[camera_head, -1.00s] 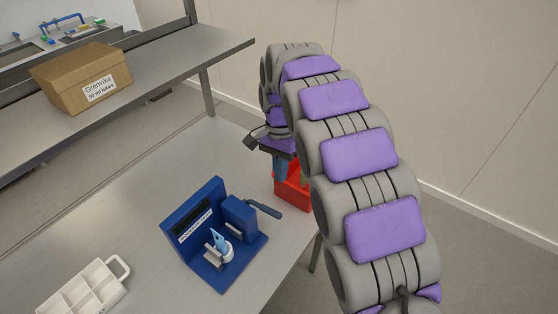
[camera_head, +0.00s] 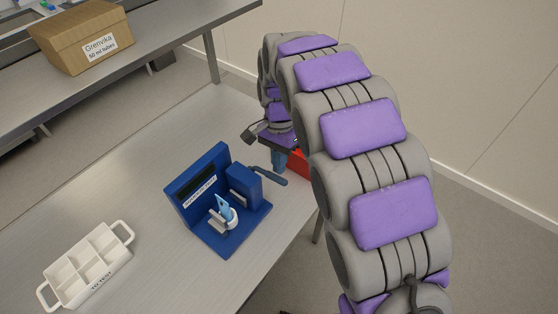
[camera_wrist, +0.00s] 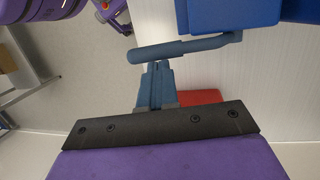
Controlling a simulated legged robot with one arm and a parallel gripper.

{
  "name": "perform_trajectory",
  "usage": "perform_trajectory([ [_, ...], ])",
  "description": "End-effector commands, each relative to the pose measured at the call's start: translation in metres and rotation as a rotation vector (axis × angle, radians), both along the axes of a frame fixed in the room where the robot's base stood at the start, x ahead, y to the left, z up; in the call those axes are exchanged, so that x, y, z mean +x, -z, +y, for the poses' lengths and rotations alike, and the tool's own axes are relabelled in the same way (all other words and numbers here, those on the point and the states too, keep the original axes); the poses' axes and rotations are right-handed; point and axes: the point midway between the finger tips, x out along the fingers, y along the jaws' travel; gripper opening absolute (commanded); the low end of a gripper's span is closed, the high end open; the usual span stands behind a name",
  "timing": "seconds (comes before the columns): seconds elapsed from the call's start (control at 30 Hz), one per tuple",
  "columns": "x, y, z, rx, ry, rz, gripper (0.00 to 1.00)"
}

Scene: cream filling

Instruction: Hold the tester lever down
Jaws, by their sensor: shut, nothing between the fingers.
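The blue tester (camera_head: 222,205) stands on the metal table, with a light blue tube (camera_head: 222,206) in its white holder. Its dark blue lever (camera_head: 267,175) sticks out to the right from the upright block. The lever also shows in the wrist view (camera_wrist: 175,50), running across just beyond my fingertips. My gripper (camera_head: 278,168) is near the lever's free end. In the wrist view my gripper (camera_wrist: 157,70) is shut and empty, its tips close to the lever; I cannot tell if they touch.
A red bin (camera_head: 299,163) is behind my gripper near the table's right edge. A white tray marked "to test" (camera_head: 108,279) lies at the front left. The table between tray and tester is clear.

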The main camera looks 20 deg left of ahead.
Motion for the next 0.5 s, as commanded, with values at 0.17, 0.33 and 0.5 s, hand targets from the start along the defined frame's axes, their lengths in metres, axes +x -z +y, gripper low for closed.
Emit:
perform_trajectory([
  [0.17, -0.001, 0.001, -0.001, 0.016, 0.001, -0.007, 0.00],
  [0.33, -0.004, 0.007, -0.006, 0.060, 0.002, -0.022, 0.00],
  [0.5, -0.006, 0.014, -0.012, 0.145, 0.004, -0.058, 0.00],
])
